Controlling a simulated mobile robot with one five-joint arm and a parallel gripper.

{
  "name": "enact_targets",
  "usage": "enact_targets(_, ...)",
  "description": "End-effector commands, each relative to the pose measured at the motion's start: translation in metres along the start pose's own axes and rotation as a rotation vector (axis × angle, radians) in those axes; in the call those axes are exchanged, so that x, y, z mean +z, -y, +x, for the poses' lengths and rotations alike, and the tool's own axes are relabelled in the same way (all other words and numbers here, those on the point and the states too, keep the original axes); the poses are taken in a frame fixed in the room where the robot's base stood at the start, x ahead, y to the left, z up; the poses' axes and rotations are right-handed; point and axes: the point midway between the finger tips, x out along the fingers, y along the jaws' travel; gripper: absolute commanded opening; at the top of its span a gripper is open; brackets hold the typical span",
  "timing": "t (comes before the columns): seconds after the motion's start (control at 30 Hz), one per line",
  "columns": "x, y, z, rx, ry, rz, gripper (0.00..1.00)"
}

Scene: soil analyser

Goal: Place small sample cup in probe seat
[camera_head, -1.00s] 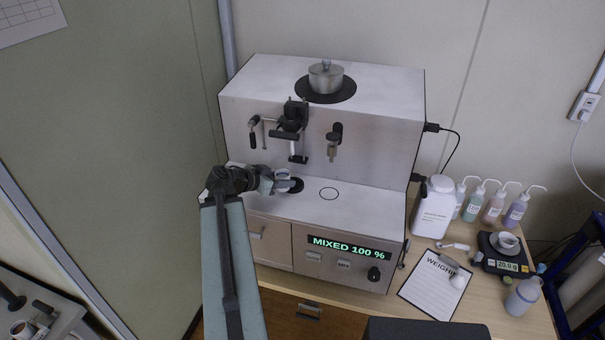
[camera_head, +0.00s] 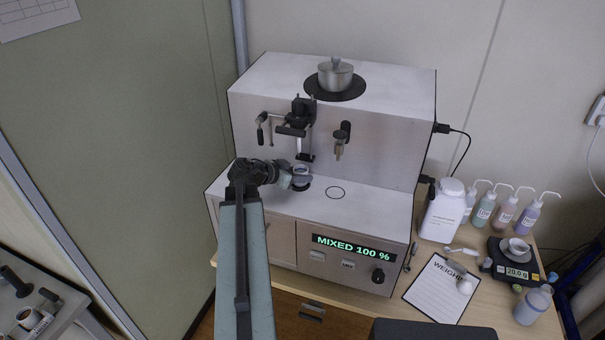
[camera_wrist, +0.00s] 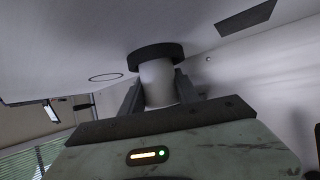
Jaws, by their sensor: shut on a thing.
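The small white sample cup (camera_head: 301,171) is held by my gripper (camera_head: 295,177) over the lower deck of the analyser. In the wrist view the white cup (camera_wrist: 158,84) stands between the two dark fingers of my gripper (camera_wrist: 160,92), which are shut on it. The probe seat, a black disc (camera_head: 303,188), shows just below the cup. In the wrist view the black disc (camera_wrist: 156,54) lies right at the cup's far end. I cannot tell whether the cup touches it. Part of the seat is hidden by cup and gripper.
The black probe holder (camera_head: 299,120) hangs above the seat. A second nozzle (camera_head: 341,140) hangs to its right. A ring mark (camera_head: 335,193) is on the clear deck to the right. The display (camera_head: 354,248) reads MIXED 100 %. Bottles, clipboard (camera_head: 442,290) and scale (camera_head: 515,262) stand farther right.

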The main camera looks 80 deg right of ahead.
Motion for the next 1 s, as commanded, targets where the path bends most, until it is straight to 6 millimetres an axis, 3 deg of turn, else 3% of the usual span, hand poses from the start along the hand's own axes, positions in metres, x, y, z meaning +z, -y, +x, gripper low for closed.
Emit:
enact_targets(0.23, 0.003, -0.001, 0.003, 0.002, 0.000, 0.001, 0.00)
enact_targets(0.27, 0.002, -0.001, 0.003, 0.002, 0.000, 0.001, 0.41)
enact_targets(0.33, 0.002, -0.001, 0.003, 0.002, 0.000, 0.001, 0.60)
enact_targets(0.7, -0.004, -0.002, 0.000, 0.003, 0.000, 0.002, 0.60)
enact_targets(0.83, -0.006, -0.002, -0.024, 0.000, 0.000, 0.000, 0.60)
enact_targets(1.0, -0.007, -0.003, -0.069, 0.000, 0.000, 0.000, 0.60)
